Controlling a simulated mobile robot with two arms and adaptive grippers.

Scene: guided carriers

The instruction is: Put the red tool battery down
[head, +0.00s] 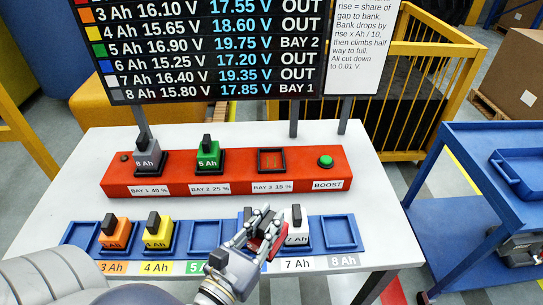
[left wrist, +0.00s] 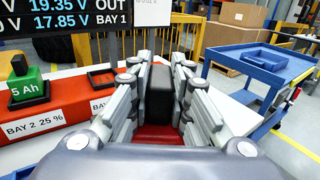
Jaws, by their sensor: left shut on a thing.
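My left gripper (head: 261,226) is shut on the red tool battery (head: 278,243). In the left wrist view its dark upright grip (left wrist: 159,92) is between the fingers, with the red body (left wrist: 158,132) below. The battery is over the front row of blue trays, close beside the white 7 Ah battery (head: 296,228); whether it touches anything is unclear. The gripper hides most of it and the tray beneath. The red charger (head: 225,176) holds a grey 8 Ah battery (head: 149,160) in bay 1 and a green 5 Ah battery (head: 208,156) in bay 2. Bay 3 (head: 272,160) is empty. My right gripper is not in view.
Orange (head: 114,233) and yellow (head: 158,231) batteries stand in the front row. The leftmost tray, the 5 Ah tray (head: 205,236) and the 8 Ah tray (head: 340,232) are empty. A green boost button (head: 326,161) is on the charger. A blue cart (head: 487,190) stands right.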

